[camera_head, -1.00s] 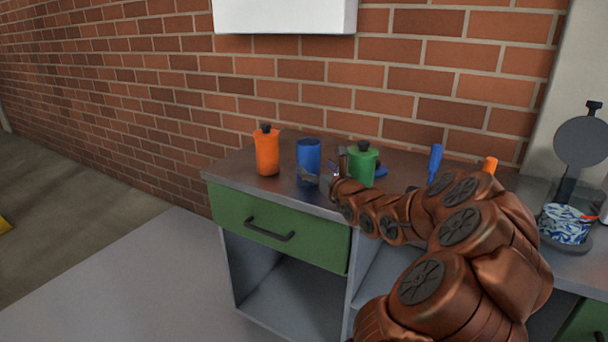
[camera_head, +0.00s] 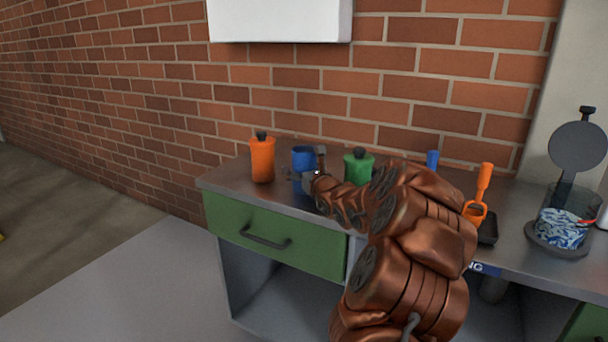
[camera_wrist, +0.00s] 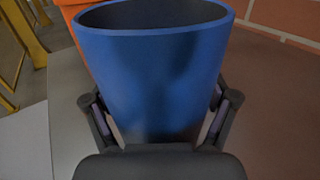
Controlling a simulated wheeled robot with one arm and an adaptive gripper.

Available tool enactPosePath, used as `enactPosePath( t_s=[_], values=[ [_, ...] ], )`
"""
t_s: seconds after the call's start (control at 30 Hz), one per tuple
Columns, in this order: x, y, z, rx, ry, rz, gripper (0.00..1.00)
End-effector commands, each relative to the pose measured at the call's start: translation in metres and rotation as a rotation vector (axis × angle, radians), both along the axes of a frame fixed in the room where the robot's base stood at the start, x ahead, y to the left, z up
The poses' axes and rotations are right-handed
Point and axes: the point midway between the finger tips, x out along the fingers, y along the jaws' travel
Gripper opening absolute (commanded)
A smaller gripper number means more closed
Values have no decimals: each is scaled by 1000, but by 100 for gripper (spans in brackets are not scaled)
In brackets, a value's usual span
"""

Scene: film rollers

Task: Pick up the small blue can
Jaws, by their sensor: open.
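The small blue can (camera_head: 303,157) stands upright on the counter between an orange canister and a green canister. It is open at the top. My gripper (camera_head: 302,175) is at the can, in front of its lower part in the head view. In the wrist view the blue can (camera_wrist: 152,75) fills the middle, with the fingers of my gripper (camera_wrist: 158,112) open on either side of it. The can is between the fingers. The fingertips are partly hidden by the can, and I cannot tell whether they touch it.
The orange canister (camera_head: 262,159) stands close on the left of the can and the green canister (camera_head: 357,167) on the right. An orange-handled tool (camera_head: 483,185), a blue handle (camera_head: 432,163) and a blue-white patterned container (camera_head: 562,229) are further right. A brick wall (camera_head: 300,90) is behind.

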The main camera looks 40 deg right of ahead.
Motion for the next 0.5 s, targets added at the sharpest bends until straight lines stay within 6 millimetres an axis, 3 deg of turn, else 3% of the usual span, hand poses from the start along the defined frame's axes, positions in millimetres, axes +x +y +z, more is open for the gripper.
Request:
enactPosePath(
  t_s=[0.23,0.5],
  values=[
    [1,0,0,1,0,0,85],
    [1,0,0,1,1,1,58]
  ],
)
